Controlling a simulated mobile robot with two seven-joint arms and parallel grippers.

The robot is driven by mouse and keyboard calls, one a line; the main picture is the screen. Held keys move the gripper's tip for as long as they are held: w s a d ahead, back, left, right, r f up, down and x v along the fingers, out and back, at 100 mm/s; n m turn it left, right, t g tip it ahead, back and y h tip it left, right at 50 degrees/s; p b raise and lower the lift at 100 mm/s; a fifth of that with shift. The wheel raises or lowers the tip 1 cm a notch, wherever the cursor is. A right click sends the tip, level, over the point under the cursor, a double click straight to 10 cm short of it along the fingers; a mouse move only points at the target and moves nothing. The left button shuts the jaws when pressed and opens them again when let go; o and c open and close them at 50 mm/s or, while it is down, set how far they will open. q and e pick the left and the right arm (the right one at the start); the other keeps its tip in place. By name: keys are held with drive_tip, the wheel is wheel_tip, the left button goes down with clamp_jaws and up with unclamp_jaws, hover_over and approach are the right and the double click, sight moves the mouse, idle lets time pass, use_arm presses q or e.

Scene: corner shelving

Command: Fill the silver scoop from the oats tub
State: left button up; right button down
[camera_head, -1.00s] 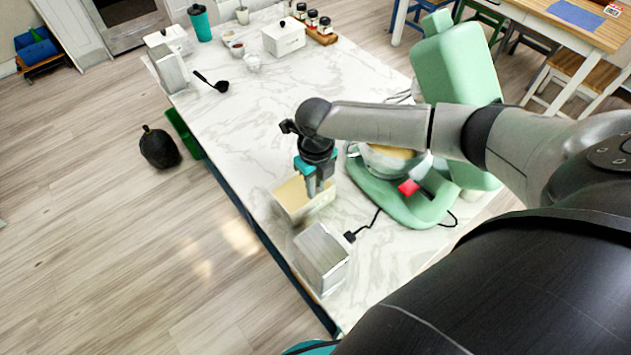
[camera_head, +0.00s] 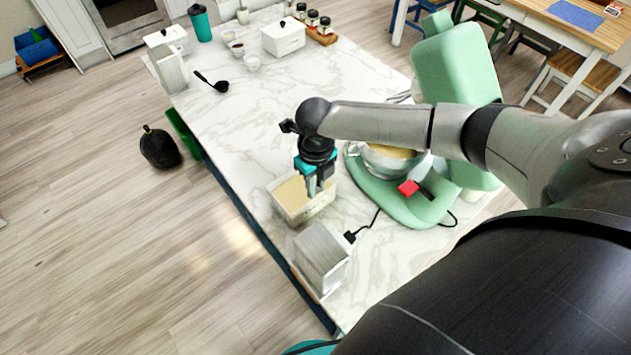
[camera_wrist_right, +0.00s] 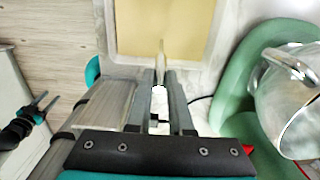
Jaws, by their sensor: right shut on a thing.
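The oats tub (camera_head: 312,211) is an open, cream-coloured box holding a flat pale-tan fill, near the left edge of the marble counter. It also shows at the top of the right wrist view (camera_wrist_right: 112,48). My right gripper (camera_head: 313,190) points down at the tub's near right part. In the wrist view it (camera_wrist_right: 164,82) is shut on the silver scoop (camera_wrist_right: 161,58), seen as a thin upright sliver overlapping the tub's near rim. The scoop's bowl is not clearly visible. My left gripper (camera_wrist_right: 44,103) shows at the wrist view's left, fingers apart and empty.
A silver box-shaped appliance (camera_head: 322,258) stands close in front of the tub. A green stand mixer (camera_head: 455,80) with a metal bowl (camera_head: 398,170) is right of it. A black cord crosses the counter between them. The counter behind the tub is clear up to a black ladle (camera_head: 213,84).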

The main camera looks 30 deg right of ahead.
drive_tip(key=shift+r+p, duration=4.1)
drive_tip(key=shift+r, duration=0.25)
